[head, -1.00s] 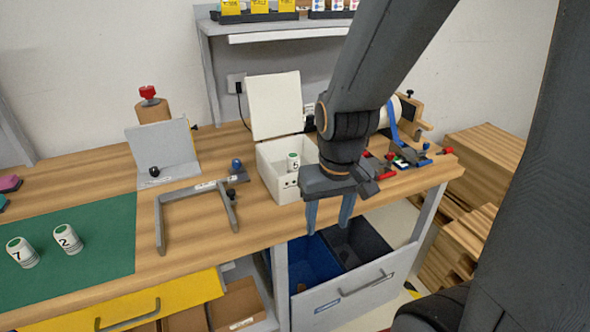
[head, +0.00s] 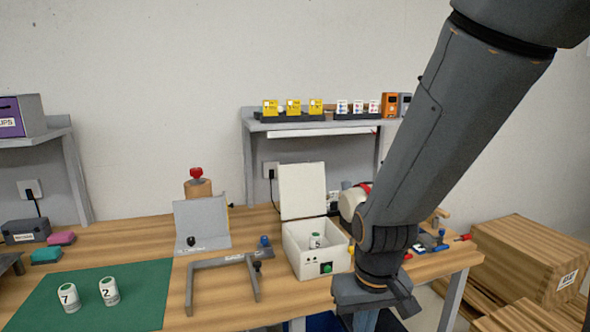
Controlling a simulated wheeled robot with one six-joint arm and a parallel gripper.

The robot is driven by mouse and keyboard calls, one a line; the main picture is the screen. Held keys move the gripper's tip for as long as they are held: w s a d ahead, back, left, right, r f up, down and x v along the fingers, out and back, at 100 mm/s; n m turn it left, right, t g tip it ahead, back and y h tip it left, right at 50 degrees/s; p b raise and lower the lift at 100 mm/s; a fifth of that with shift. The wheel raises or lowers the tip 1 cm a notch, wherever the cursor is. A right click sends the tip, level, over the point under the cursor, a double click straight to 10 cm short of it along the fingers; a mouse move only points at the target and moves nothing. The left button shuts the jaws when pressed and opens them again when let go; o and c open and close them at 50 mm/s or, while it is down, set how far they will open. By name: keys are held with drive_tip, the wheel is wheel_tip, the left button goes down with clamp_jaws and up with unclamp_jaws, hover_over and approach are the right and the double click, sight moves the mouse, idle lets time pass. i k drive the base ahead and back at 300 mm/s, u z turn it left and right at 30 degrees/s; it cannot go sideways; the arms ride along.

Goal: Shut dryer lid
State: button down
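A white canister marked 5 (head: 315,241) stands inside the box. My gripper hangs in front of the bench, to the right of and nearer than the dryer. Its body shows at the bottom of the head view, but its fingertips are cut off by the lower edge. It is apart from the lid.
A grey bracket frame (head: 222,264) lies left of the dryer, with a grey angled stand (head: 202,222) behind it. Canisters 7 (head: 68,297) and 2 (head: 109,291) stand on a green mat (head: 140,290). A shelf (head: 320,124) stands behind the dryer. Wooden crates (head: 530,258) are at right.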

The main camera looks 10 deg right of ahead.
sight(302, 194)
drive_tip(key=k, duration=0.1)
drive_tip(key=u, duration=1.2)
drive_tip(key=i, duration=0.6)
drive_tip(key=z, duration=0.1)
